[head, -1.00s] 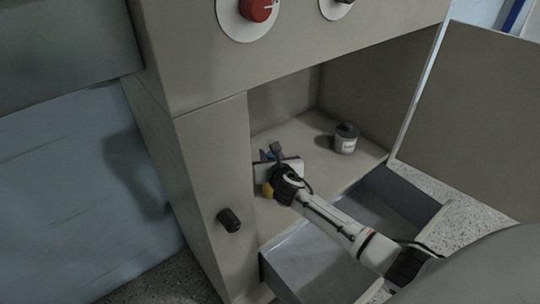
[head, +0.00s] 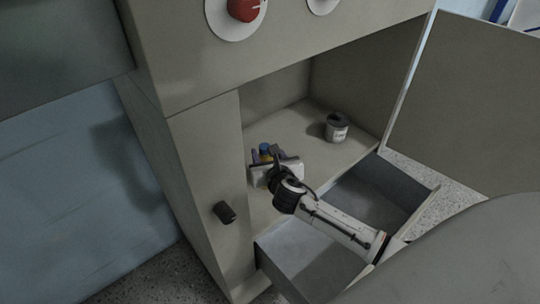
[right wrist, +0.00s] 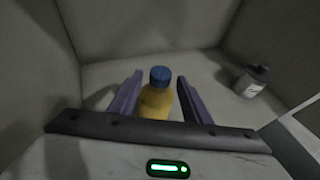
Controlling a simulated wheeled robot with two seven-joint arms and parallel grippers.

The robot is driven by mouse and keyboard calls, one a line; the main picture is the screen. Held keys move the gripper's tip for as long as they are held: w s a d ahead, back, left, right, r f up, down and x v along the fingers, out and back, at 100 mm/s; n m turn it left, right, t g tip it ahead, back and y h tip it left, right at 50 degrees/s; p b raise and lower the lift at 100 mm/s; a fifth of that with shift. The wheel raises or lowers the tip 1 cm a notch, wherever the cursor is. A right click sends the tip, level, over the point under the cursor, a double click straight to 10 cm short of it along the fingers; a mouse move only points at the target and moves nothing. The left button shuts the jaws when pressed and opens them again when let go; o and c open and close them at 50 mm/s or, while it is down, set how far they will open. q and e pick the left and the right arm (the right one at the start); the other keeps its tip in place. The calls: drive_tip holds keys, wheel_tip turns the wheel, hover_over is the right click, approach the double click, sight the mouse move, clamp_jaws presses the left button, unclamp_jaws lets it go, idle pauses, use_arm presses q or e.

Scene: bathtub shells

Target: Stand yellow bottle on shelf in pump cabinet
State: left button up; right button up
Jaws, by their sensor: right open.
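The yellow bottle (right wrist: 155,102) with a blue cap stands upright on the cabinet shelf (head: 302,128), between the two fingers of my right gripper (right wrist: 157,95) in the right wrist view. The fingers are open, with a gap on each side of the bottle. In the head view my right gripper (head: 266,157) is inside the cabinet near its left wall, and only the blue cap (head: 265,148) of the bottle shows clearly. The lower part of the bottle is hidden behind the gripper body. My left gripper is not in view.
A grey and white jar (head: 336,127) stands on the shelf to the right, also in the right wrist view (right wrist: 251,82). An open drawer (head: 345,205) juts out below. The cabinet door (head: 470,105) is open at the right. The shelf between bottle and jar is clear.

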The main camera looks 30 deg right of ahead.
drive_tip(key=s+a+f+m+g+y, duration=0.1)
drive_tip(key=s+a+m, duration=0.4)
drive_tip(key=s+m, duration=0.5)
drive_tip(key=s+a+f+m+g+y, duration=0.1)
drive_tip(key=s+a+f+m+y, duration=0.2)
drive_tip(key=s+m, duration=0.7)
drive_tip(key=s+a+f+m+g+y, duration=0.2)
drive_tip(key=s+a+f+m+y, duration=0.1)
drive_tip(key=s+a+f+m, duration=0.4)
drive_tip(key=shift+s+a+m+p, duration=0.35)
drive_tip(key=shift+s+a+m, duration=0.2)
drive_tip(key=shift+s+m, duration=0.9)
